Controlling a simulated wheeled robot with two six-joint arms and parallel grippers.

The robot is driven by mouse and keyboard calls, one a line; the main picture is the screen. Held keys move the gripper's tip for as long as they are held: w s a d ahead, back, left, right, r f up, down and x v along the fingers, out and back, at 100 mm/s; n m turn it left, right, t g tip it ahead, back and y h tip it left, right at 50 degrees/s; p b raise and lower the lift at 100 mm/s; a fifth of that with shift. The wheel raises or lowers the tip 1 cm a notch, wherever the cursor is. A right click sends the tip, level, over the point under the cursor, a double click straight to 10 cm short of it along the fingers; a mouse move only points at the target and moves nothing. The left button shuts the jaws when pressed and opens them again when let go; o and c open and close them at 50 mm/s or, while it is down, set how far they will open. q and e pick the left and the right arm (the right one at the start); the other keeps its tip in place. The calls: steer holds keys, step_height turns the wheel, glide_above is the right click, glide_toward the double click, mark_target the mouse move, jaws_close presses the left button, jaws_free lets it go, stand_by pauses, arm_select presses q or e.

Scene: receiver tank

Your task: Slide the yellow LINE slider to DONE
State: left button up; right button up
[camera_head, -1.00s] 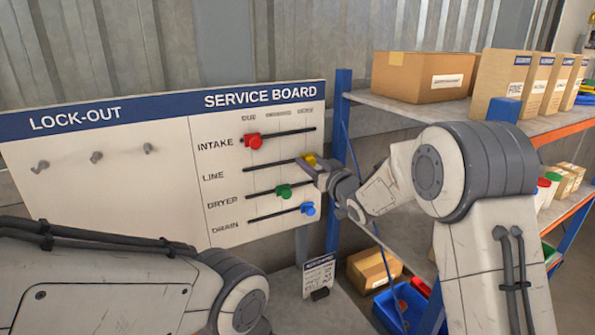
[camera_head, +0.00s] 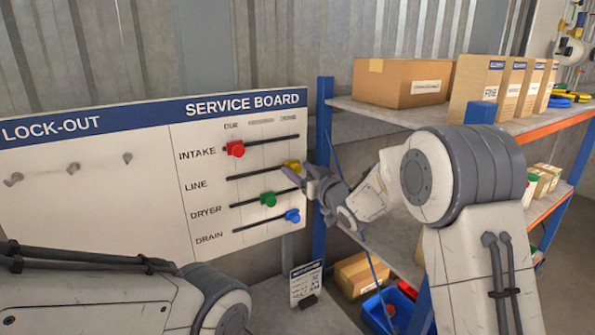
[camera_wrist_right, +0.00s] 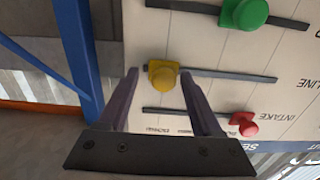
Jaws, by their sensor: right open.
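The yellow LINE slider (camera_head: 292,165) sits at the right end of its slot on the service board (camera_head: 190,215), under the rightmost column heading. In the right wrist view the yellow knob (camera_wrist_right: 163,76) is at the left end of its dark slot. My right gripper (camera_head: 300,178) is just in front of and below the knob and partly covers the slot end. In the wrist view its fingers (camera_wrist_right: 159,78) are apart, with the knob showing between their tips; contact cannot be made out. My left arm crosses the lower left, its gripper out of frame.
The red INTAKE slider (camera_head: 235,149) is at the left end of its slot. The green DRYER (camera_head: 268,199) and blue DRAIN (camera_head: 292,215) sliders are close below my right gripper. A blue shelf post (camera_head: 323,150) stands right of the board.

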steer(key=b+v, duration=0.3)
steer(key=v, duration=0.6)
steer(key=shift+s+b, duration=0.2)
steer(key=shift+b, duration=0.2)
steer(key=shift+d, duration=0.1)
steer(key=s+a+f+g+h+b, duration=0.1)
steer(key=s+a+f+g+h, duration=0.25)
steer(key=s+f, duration=0.4)
steer(key=s+a+f+g+h+b, duration=0.1)
steer(key=s+a+f+g+h, duration=0.1)
steer(key=s+f+g, duration=0.45)
steer(key=s+f+n+g+h, duration=0.1)
steer(key=s+f+g, duration=0.2)
steer(key=s, duration=0.9)
steer(key=s+d+f+n+g, duration=0.1)
steer(key=s+f+g, duration=0.2)
steer(key=s, duration=1)
steer(key=shift+s+d+f+h+b, duration=0.25)
steer(key=shift+f+h+b, duration=0.15)
steer(key=shift+f, duration=0.3)
